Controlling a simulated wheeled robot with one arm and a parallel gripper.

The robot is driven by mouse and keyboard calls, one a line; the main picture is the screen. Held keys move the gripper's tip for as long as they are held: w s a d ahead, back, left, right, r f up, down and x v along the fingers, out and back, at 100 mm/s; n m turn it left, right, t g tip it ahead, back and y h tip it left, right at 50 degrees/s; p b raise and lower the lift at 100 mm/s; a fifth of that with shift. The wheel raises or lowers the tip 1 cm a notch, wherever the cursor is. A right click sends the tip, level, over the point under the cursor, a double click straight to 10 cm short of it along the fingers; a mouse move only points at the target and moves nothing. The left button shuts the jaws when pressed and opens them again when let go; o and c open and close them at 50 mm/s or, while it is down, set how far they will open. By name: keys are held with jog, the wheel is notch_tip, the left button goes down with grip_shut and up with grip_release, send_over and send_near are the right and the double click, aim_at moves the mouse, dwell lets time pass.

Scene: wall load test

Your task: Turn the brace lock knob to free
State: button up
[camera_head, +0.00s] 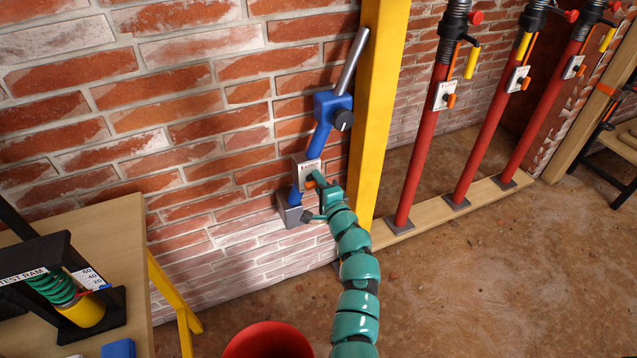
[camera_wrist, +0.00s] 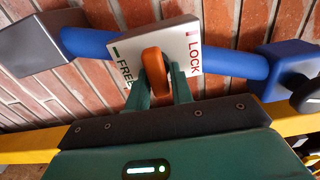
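The orange lock knob (camera_wrist: 155,68) stands on a pale plate (camera_wrist: 214,25) marked FREE on the left and LOCK on the right in the wrist view. The knob stands between the two words, nearly upright in that picture. My gripper (camera_wrist: 160,82) has one green finger on each side of the knob, and both look pressed against it. In the head view the plate (camera_head: 301,169) sits on the blue brace (camera_head: 320,140) low on the wall, with my gripper (camera_head: 317,190) at its lower right. The knob is mostly hidden there.
A yellow post (camera_head: 377,110) stands just right of the brace. Several red props (camera_head: 423,150) stand on a wooden sill (camera_head: 462,208) farther right. A table (camera_head: 95,255) with a test ram (camera_head: 80,305) is at left; a red bucket (camera_head: 268,341) is in front.

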jog(key=shift+o, duration=1.4)
jog(key=v, duration=1.7)
jog(key=shift+s, duration=0.2)
jog(key=shift+d, duration=0.1)
